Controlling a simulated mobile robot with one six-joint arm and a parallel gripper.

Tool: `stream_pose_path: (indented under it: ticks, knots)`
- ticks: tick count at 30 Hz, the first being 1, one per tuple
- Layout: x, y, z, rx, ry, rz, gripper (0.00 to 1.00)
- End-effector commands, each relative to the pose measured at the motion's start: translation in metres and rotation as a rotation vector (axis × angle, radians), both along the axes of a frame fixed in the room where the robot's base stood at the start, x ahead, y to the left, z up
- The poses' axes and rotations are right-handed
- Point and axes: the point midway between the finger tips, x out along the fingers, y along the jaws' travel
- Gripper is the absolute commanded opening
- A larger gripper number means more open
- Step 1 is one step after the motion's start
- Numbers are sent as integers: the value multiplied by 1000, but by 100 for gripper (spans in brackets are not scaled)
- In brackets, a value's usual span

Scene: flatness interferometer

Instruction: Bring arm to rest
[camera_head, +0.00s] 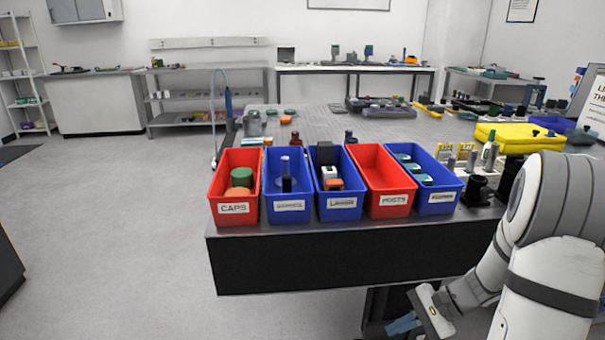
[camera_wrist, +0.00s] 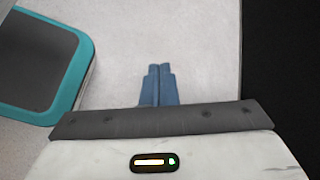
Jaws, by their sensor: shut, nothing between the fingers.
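My gripper (camera_head: 403,326) is low at the bottom right of the head view, in front of and below the table's front edge. Its blue fingers point to the left and are clear of the bins. In the wrist view my gripper (camera_wrist: 158,72) shows its two blue fingers together, with nothing between them. Pale floor lies beyond the fingertips. My white and grey arm fills the lower right of the head view.
The table (camera_head: 340,240) has a dark front panel and holds a row of red and blue bins, including a red CAPS bin (camera_head: 226,215). A yellow case (camera_head: 520,138) lies at the right. Open floor (camera_head: 120,220) spreads to the left.

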Motion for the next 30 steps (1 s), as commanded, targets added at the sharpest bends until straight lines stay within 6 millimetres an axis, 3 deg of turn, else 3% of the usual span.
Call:
stream_pose_path:
  ticks: [1,3,9,18,24,30]
  knots:
    - [-7,12,32,-59,-27,71,0]
    - [-20,24,58,-140,-58,166,0]
    - [-55,48,129,-375,-173,420,0]
    - [-101,63,224,-722,-413,739,0]
    - [-118,64,262,-877,-545,860,0]
    - [-122,62,270,-928,-587,895,0]
